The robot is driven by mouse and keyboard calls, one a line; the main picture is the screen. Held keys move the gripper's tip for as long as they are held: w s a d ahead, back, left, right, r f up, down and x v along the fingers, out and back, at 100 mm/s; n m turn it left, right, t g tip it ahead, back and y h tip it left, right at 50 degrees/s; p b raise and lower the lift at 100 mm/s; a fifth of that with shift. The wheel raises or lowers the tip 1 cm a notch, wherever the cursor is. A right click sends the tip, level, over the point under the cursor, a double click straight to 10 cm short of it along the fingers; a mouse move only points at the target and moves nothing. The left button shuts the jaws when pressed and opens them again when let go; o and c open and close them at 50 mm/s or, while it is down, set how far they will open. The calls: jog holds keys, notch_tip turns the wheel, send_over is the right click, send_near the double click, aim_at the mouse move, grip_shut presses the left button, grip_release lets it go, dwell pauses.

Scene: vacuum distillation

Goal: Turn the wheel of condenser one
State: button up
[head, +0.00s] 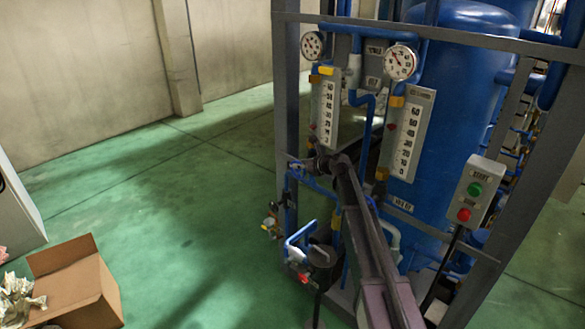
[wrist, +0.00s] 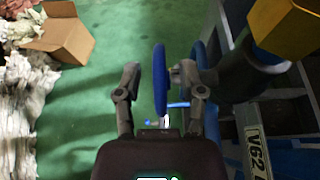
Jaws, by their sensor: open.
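In the wrist view, a blue wheel (wrist: 159,85) shows almost edge-on as a narrow upright shape. It stands between the two fingers of my gripper (wrist: 158,76), which is open, with a finger on each side. The right finger looks close to the wheel; I cannot tell if it touches. A dark valve or pipe body (wrist: 232,76) lies to the right, partly behind the right finger. In the head view my gripper (head: 298,163) is at the left front of the blue rig, below the gauges. The wheel is not clear there, and no condenser number is readable.
The grey frame (head: 291,90) carries two dial gauges, one being the right gauge (head: 400,62), and scale plates. A blue tank (head: 450,120) and a button box (head: 474,192) stand right. A yellow part (wrist: 288,25) is near my gripper. Open green floor (head: 180,210) lies left, with a cardboard box (head: 75,282).

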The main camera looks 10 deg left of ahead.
jog(key=shift+x, duration=0.9)
